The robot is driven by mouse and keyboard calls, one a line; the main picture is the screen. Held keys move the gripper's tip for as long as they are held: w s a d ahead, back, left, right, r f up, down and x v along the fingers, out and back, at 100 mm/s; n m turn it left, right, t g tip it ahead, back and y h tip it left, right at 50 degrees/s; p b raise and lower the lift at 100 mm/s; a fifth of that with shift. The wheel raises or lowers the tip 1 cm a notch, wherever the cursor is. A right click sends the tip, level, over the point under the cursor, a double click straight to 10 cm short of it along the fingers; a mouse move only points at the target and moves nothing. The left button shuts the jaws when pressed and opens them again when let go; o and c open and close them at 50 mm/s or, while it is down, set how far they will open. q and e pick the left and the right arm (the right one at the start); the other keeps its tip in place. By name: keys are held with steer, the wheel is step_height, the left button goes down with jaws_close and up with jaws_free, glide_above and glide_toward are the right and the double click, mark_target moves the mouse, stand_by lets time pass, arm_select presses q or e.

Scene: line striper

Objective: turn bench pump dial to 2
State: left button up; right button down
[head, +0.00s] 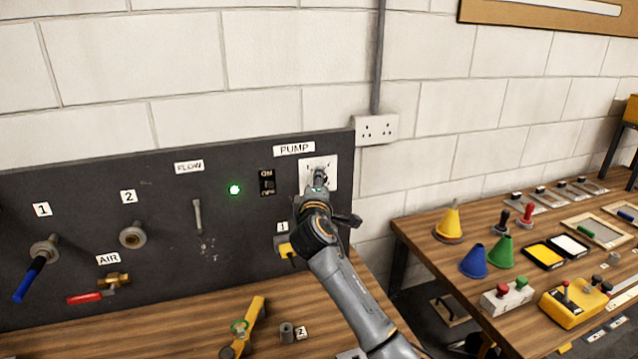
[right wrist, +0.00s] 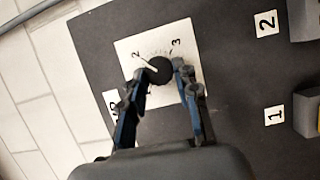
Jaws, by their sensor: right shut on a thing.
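The bench pump dial (right wrist: 160,70) is a round black knob on a white square plate (right wrist: 128,48) marked with numbers; 2 and 3 are readable. A pale pointer line on the knob points up-left, close to the 2. In the head view the plate (head: 331,166) sits under the PUMP label, and my right gripper (head: 319,177) covers the knob. In the right wrist view the right gripper (right wrist: 160,76) has its two fingers on either side of the knob, shut on it. My left gripper is not in view.
The dark panel (head: 100,200) also carries a green lamp (head: 235,189), an on/off switch (head: 267,182), a flow gauge (head: 198,217) and valves with a blue handle (head: 28,279) and a red handle (head: 90,297). A second bench (head: 420,237) on the right holds cones and controls.

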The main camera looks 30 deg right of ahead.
steer(key=c, duration=1)
jaws_free()
steer(key=v, duration=1.2)
